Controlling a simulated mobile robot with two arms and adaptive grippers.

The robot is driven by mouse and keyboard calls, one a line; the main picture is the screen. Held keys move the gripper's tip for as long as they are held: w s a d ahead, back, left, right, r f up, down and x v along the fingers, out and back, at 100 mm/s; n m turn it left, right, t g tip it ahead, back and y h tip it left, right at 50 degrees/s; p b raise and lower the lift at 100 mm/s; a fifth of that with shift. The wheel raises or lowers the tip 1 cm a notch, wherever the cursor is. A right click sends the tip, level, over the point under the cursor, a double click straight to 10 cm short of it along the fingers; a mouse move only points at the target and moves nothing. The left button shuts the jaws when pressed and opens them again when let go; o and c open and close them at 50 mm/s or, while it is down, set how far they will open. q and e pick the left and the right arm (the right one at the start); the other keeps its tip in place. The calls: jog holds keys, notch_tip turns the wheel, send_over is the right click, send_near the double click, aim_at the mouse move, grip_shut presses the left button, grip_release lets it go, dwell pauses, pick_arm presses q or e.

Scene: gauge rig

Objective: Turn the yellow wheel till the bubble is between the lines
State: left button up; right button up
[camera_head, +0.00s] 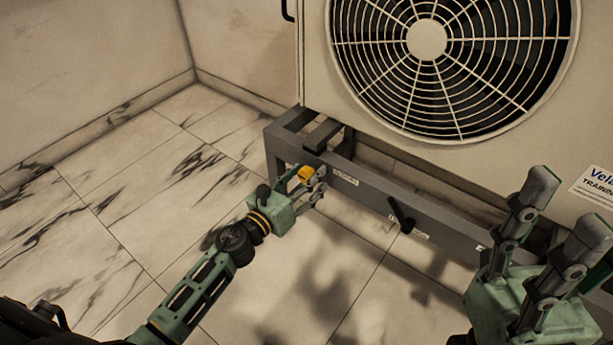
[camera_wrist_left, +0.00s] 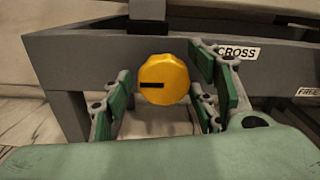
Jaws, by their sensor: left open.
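The yellow wheel (camera_head: 304,173) is on the front of the grey frame near its left end. In the left wrist view the wheel (camera_wrist_left: 164,78) faces me, with a black mark on its left half. My left gripper (camera_head: 312,180) is open at the wheel. In its wrist view the fingers (camera_wrist_left: 165,98) stand on either side of the wheel, with visible gaps, not closed on it. My right gripper (camera_head: 566,206) is at the lower right with its fingers apart and nothing between them. No bubble or lines can be made out in either view.
The grey frame (camera_head: 375,190) carries a large casing with a round fan grille (camera_head: 427,40). A black lever (camera_head: 401,214) sticks out of the frame to the right of the wheel. A "CROSS" label (camera_wrist_left: 237,53) is beside the wheel. Marble floor (camera_head: 140,190) is clear at left.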

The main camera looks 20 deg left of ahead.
pick_arm(q)
jog(key=shift+w+d, duration=0.1)
jog(key=shift+w, duration=0.2)
jog(key=c, duration=1.1)
jog(key=shift+n, duration=0.3)
